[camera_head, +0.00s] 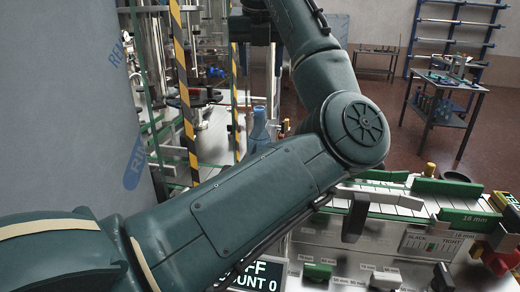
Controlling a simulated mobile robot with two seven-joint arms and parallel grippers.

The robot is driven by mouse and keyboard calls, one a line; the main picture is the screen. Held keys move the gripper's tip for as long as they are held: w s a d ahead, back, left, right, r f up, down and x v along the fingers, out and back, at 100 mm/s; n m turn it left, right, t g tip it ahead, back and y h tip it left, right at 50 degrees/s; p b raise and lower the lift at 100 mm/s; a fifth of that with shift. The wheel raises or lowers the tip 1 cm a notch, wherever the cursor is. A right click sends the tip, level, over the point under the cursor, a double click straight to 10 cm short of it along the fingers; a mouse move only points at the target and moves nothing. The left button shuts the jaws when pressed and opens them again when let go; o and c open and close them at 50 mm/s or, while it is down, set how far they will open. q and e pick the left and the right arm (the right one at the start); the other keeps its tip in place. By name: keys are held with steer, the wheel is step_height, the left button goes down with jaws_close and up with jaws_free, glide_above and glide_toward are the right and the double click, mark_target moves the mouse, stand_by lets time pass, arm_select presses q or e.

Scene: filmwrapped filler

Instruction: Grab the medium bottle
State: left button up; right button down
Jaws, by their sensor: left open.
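A blue bottle (260,128) stands upright near the middle of the view, beside the conveyor machinery. Its lower part is hidden behind my left forearm. No other bottle is clear enough to compare its size. My left arm comes in from the lower left, bends at the elbow right of centre and runs up to the top edge. My left gripper (261,100) hangs down from the wrist at the top centre, open, its thin dark fingers above and around the bottle's top. I cannot tell whether they touch it. My right gripper is not in view.
A control panel with a screen (255,276) and green parts is at lower right. A dark table (445,95) and blue rack stand behind, with open floor between.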

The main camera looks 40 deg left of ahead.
mark_target(259, 109)
arm_select(q)
steer(key=x, duration=0.7)
steer(key=shift+f, duration=0.3)
steer(key=x, duration=0.5)
steer(key=shift+s+a+f+p, duration=0.1)
steer(key=shift+s+p, duration=0.15)
steer(key=shift+p, duration=0.05)
jaws_close()
